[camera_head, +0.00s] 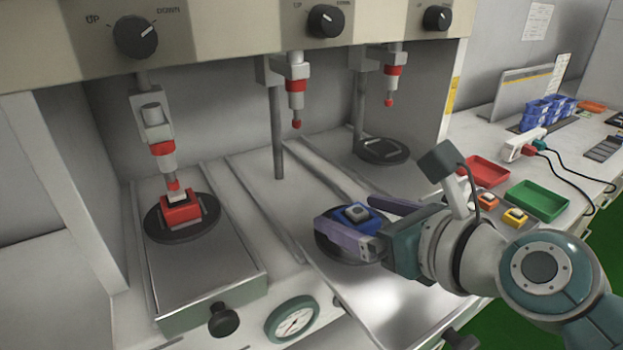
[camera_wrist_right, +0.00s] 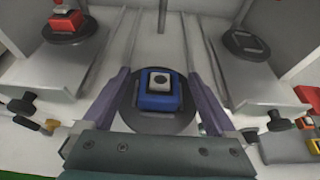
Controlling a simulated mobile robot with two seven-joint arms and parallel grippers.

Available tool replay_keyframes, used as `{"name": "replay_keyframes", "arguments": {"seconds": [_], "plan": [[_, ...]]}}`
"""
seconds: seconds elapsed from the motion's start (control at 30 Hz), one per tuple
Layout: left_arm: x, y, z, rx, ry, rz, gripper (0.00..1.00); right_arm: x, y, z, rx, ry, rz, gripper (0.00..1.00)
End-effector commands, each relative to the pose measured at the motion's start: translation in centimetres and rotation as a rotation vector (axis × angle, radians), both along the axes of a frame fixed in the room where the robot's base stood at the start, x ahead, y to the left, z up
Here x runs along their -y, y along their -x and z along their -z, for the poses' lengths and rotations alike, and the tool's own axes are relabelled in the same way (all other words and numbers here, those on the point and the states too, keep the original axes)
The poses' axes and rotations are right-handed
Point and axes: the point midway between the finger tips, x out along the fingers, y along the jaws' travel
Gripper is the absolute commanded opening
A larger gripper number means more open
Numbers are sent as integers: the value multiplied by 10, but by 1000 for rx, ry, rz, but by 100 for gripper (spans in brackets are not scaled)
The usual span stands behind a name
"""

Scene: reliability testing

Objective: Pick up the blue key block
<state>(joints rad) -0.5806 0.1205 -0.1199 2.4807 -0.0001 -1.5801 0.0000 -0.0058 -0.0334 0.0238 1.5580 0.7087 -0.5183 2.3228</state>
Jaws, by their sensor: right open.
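The blue key block (camera_head: 352,222) has a grey key cap and sits on the dark round plate of the middle station. My right gripper (camera_head: 358,217) is open, with one finger on either side of the block. In the right wrist view, the blue key block (camera_wrist_right: 159,92) stands between the two purple fingers of my gripper (camera_wrist_right: 157,88), with a gap on each side. The dark plate (camera_wrist_right: 128,115) shows around it. My left gripper is not in view.
A red key block (camera_head: 181,210) sits under the left press (camera_head: 160,140). The right plate (camera_head: 381,151) is empty. A green tray (camera_head: 540,200), a red tray (camera_head: 487,171), orange and yellow blocks (camera_head: 515,217) lie on the right bench. Presses hang above the plates.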

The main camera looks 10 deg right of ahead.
Motion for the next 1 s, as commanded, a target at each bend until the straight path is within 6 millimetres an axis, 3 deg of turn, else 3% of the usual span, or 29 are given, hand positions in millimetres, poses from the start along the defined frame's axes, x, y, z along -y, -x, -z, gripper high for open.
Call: {"name": "replay_keyframes", "arguments": {"seconds": [0.33,1.0], "plan": [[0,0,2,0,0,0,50,-3,-7,3,-1,1,-1,90],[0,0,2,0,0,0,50,-3,-7,3,-1,1,-1,15]]}}
